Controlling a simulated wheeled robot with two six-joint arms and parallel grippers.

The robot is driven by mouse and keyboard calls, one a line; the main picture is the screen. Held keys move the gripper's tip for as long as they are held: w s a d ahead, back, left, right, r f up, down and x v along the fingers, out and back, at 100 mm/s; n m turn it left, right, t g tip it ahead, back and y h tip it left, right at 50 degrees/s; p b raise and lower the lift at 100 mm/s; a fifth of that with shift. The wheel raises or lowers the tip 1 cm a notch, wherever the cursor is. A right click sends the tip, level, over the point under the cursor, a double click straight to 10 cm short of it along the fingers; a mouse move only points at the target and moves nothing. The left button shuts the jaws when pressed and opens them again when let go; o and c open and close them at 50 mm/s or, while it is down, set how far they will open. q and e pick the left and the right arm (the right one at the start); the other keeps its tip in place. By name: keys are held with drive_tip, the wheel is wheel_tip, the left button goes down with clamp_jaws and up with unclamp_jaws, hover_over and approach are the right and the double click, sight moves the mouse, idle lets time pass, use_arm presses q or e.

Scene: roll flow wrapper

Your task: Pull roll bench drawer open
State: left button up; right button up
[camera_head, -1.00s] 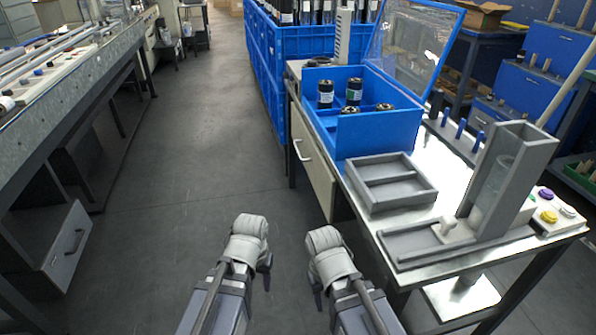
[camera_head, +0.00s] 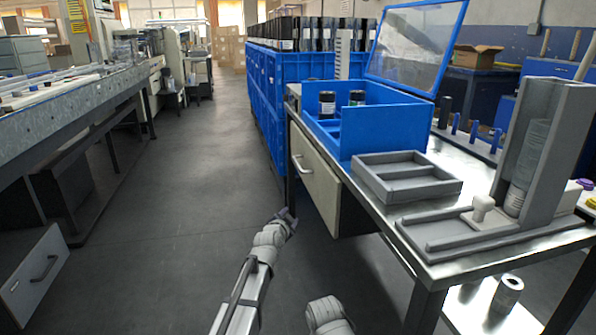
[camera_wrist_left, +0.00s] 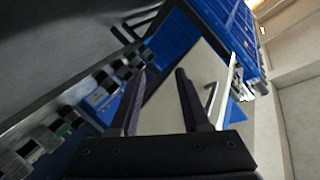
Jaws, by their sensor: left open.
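The roll bench drawer (camera_head: 318,187) is a cream front under the metal bench on the right, and it looks shut. Its pale handle (camera_head: 302,163) is on its front. My left gripper (camera_head: 287,215) is low in front of the bench, below and slightly left of the handle, and apart from it. In the left wrist view my left gripper (camera_wrist_left: 160,72) is open and empty. The drawer front (camera_wrist_left: 165,108) shows there beyond the fingers, with the dark-looking handle (camera_wrist_left: 211,97) right of the right finger. Only part of my right arm shows at the bottom edge; its fingers are hidden.
The bench (camera_head: 440,270) carries a blue box (camera_head: 385,135) with a raised clear lid, a grey tray (camera_head: 408,195) and a grey roll stand. Blue crates (camera_head: 285,90) stand behind. A left bench has a grey drawer (camera_head: 35,280). The floor aisle is clear.

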sight(298, 163)
use_arm(q)
drive_tip(key=shift+w+d+r+m+t+y+p, duration=0.25)
drive_tip(key=shift+w+r+t, duration=0.7)
drive_tip(key=shift+w+r, duration=1.35)
drive_tip(key=shift+w+d+r+m+t+y+p, duration=0.1)
drive_tip(key=shift+w+d+r+m+t+p, duration=0.45)
drive_tip(key=shift+w+r, duration=1.7)
drive_tip(key=shift+w+d+r+m+t+y, duration=0.15)
drive_tip(key=shift+w+d+r+m+t, duration=0.2)
drive_tip(key=shift+w+r+t, duration=1.9)
drive_tip(key=shift+w+f+g, duration=0.7)
drive_tip(key=shift+g, duration=0.15)
clamp_jaws()
